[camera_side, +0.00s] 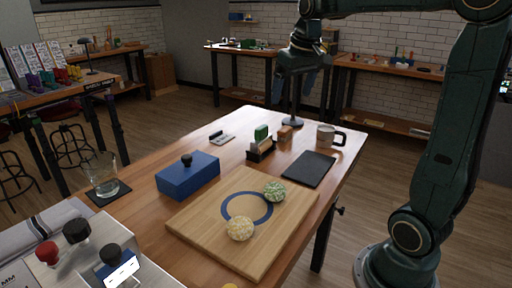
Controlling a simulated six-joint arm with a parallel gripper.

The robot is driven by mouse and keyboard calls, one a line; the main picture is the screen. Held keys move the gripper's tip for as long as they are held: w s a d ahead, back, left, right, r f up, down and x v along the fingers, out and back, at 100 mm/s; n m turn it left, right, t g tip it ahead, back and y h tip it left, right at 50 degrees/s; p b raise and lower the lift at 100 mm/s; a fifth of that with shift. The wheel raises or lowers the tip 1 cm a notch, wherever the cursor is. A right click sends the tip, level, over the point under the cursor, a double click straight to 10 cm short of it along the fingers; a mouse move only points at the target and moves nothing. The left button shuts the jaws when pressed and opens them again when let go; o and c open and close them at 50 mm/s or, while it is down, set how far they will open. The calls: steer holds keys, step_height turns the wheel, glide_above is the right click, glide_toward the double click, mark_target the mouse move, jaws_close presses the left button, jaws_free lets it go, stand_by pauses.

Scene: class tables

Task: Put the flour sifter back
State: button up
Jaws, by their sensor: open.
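I cannot pick out a flour sifter for certain. My gripper (293,84) is open, pointing down above the far end of the wooden table (146,215). A dark upright post on a round base (292,122) shows below and between its fingers; I cannot tell whether the fingers are around it or in front of it. Nothing is clearly held. A wooden board (205,215) with a blue ring lies near the table's middle. A green-speckled ball (275,191) and a pale yellow ball (240,229) sit on it.
A blue box (188,178) with a black knob, a glass (101,175) on a dark coaster, a block holder (261,151), a black slab (309,168) and a mug (328,136) stand around the board. Black and red knobs (47,253) crowd the front left.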

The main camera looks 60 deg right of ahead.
steer(key=s+a+f+n+t, duration=0.1)
steer(key=s+a+f+n, duration=0.1)
steer(key=s+a, duration=0.6)
steer(key=s+a+f+n+t+y, duration=0.1)
steer(key=s+a+f, duration=0.3)
steer(key=s+a, duration=0.4)
steer(key=shift+s+n+t, duration=0.25)
steer(key=shift+n+t, duration=0.15)
steer(key=shift+n, duration=0.1)
